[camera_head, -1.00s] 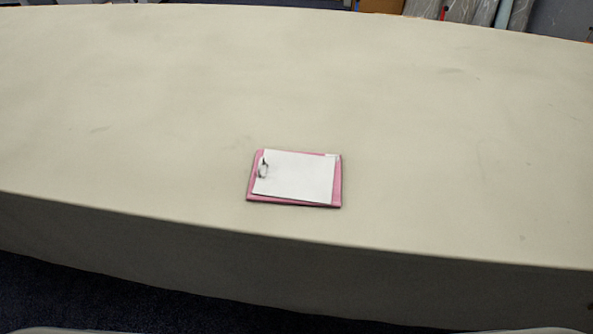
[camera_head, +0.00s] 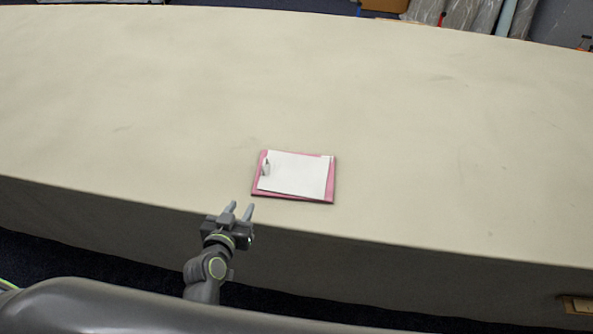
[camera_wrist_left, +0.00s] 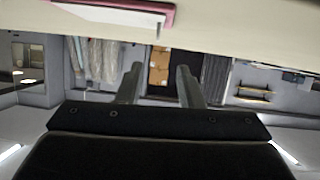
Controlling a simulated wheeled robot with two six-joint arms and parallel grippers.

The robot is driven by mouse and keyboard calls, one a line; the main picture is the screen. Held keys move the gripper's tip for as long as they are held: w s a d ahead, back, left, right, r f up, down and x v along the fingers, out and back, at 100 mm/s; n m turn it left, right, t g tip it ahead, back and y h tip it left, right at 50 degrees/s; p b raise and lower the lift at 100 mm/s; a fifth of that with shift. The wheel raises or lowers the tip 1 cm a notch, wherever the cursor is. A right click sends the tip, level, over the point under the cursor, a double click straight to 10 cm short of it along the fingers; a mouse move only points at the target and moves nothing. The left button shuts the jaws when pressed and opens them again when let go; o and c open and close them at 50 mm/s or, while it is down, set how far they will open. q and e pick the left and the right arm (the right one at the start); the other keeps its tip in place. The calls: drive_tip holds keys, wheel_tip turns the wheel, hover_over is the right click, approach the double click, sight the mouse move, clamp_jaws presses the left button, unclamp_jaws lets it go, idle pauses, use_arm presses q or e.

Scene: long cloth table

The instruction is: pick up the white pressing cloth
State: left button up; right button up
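The white pressing cloth (camera_head: 298,174) lies flat on a pink board (camera_head: 329,191) near the front edge of the table. A small grey-and-white object (camera_head: 266,167) sits at the left end of the cloth. My left gripper (camera_head: 238,209) is open and empty at the table's front edge, to the lower left of the board and apart from it. In the left wrist view, the two fingers (camera_wrist_left: 157,84) stand apart with nothing between them, and the pink board (camera_wrist_left: 120,10) shows at the top. My right gripper is not in view.
The long cream table (camera_head: 430,150) is otherwise bare, with wide free room around the board. Its front edge runs just below the board. Rolls and boxes (camera_head: 480,15) stand beyond the far edge.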

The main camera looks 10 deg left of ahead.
use_arm(q)
drive_tip(key=b, duration=0.3)
approach(263, 170)
drive_tip(key=shift+w+a+f, duration=0.1)
drive_tip(key=shift+w+f, duration=0.85)
drive_tip(key=shift+w, duration=0.3)
drive_tip(key=shift+w+f, duration=0.1)
drive_tip(key=shift+w, duration=0.35)
drive_tip(key=b+x, duration=0.4)
drive_tip(key=shift+w+d, duration=0.2)
drive_tip(key=shift+d, duration=0.05)
drive_tip(key=shift+w, duration=0.3)
clamp_jaws()
